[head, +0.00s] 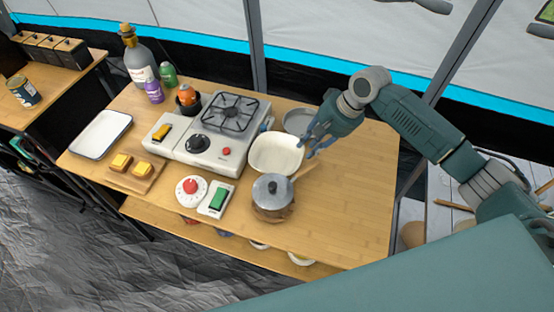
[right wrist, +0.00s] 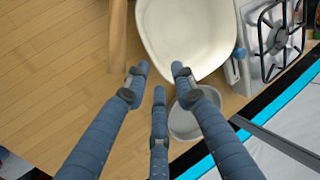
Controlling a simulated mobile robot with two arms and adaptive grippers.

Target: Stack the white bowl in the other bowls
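The white bowl (head: 276,154) stands on the wooden table, right of the camping stove. A grey round bowl (head: 298,120) sits just behind it, partly hidden by my gripper. In the right wrist view the white bowl (right wrist: 185,38) is just beyond the fingertips, and the grey bowl (right wrist: 196,118) is partly behind a finger. My right gripper (head: 318,138) is at the white bowl's right side, fingers apart and empty. Its fingers (right wrist: 158,78) show nothing between them; whether one touches the rim I cannot tell. Parts of light bowls (head: 301,260) show on the lower shelf. My left gripper is not in view.
A lidded grey pot (head: 271,190) stands in front of the white bowl. The stove (head: 208,130), a timer (head: 190,190), a green-topped box (head: 215,199), a bread board (head: 136,171) and a white tray (head: 101,134) fill the left. The table's right side (head: 350,195) is clear.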

